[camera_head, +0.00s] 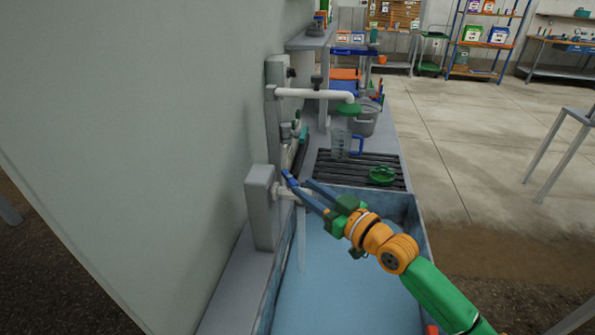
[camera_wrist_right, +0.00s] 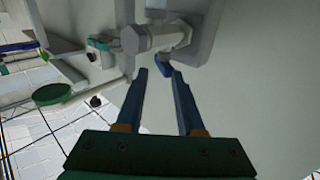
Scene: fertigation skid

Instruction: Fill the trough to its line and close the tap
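The trough (camera_head: 428,240) fills the lower middle of the head view, with pale blue water or floor (camera_head: 345,285) inside; I cannot make out a fill line. The tap (camera_head: 283,191) sticks out from a grey block on the wall above the trough's left side. A faint pale strip (camera_head: 302,240) hangs below it, like a water stream. The tap's blue lever (camera_wrist_right: 166,69) shows near my fingertips in the right wrist view. My right gripper (camera_head: 300,181) is at the tap, its fingers apart; in the wrist view (camera_wrist_right: 158,75) nothing is clamped between them. My left gripper is out of view.
Behind the trough lie a dark slatted grate (camera_head: 340,170) with a green round part (camera_head: 382,175), a clear jug (camera_head: 341,144) with a blue handle, and a grey bucket (camera_head: 366,120). A white pipe (camera_head: 315,94) reaches over them. The wall stands close at left; open floor lies right.

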